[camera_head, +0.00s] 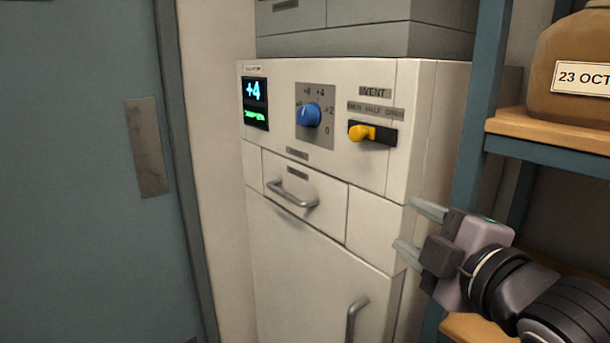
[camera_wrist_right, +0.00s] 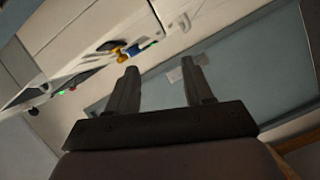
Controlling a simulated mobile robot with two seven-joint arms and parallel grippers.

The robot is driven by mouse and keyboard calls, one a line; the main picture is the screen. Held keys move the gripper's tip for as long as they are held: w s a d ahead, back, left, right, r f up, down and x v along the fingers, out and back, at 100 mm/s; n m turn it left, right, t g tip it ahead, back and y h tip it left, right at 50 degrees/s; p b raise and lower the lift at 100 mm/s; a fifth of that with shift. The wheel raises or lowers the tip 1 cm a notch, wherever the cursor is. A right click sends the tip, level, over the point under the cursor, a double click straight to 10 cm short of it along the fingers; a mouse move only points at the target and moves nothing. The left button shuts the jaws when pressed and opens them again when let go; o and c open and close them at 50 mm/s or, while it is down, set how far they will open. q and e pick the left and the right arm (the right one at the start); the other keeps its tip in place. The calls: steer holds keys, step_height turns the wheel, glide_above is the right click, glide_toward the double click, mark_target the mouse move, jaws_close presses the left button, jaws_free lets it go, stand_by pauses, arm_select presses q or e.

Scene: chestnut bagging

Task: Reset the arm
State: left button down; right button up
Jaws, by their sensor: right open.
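My right gripper (camera_head: 418,230) is in the head view at the lower right, in front of the right side of a cream cabinet (camera_head: 300,260). Its two fingers are spread apart with nothing between them. In the right wrist view, the same gripper (camera_wrist_right: 158,85) shows two separate fingers and an empty gap. The cabinet front with its knobs shows beyond the fingers at the upper left. My left gripper is in neither view.
The cabinet has a blue dial (camera_head: 309,115), a yellow vent lever (camera_head: 363,132), a lit display (camera_head: 255,92) and a drawer handle (camera_head: 292,197). A blue-framed shelf (camera_head: 550,125) with a labelled brown jar (camera_head: 575,65) stands close on the right. A blue-grey door (camera_head: 80,200) is at left.

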step_height(320, 180, down, 25)
steer(key=s+d+m+g+h, duration=0.1)
steer(key=d+m+g, duration=0.2)
steer(key=m, duration=0.5)
steer(key=s+d+f+m+g+h, duration=0.1)
steer(key=s+f+m, duration=0.6)
steer(key=s+f, duration=0.9)
step_height(320, 180, down, 4)
steer(key=shift+s+d+r+g+h, duration=0.15)
steer(key=shift+s+d+g+h, duration=0.2)
steer(key=shift+d+g, duration=0.5)
steer(key=shift+d, duration=0.15)
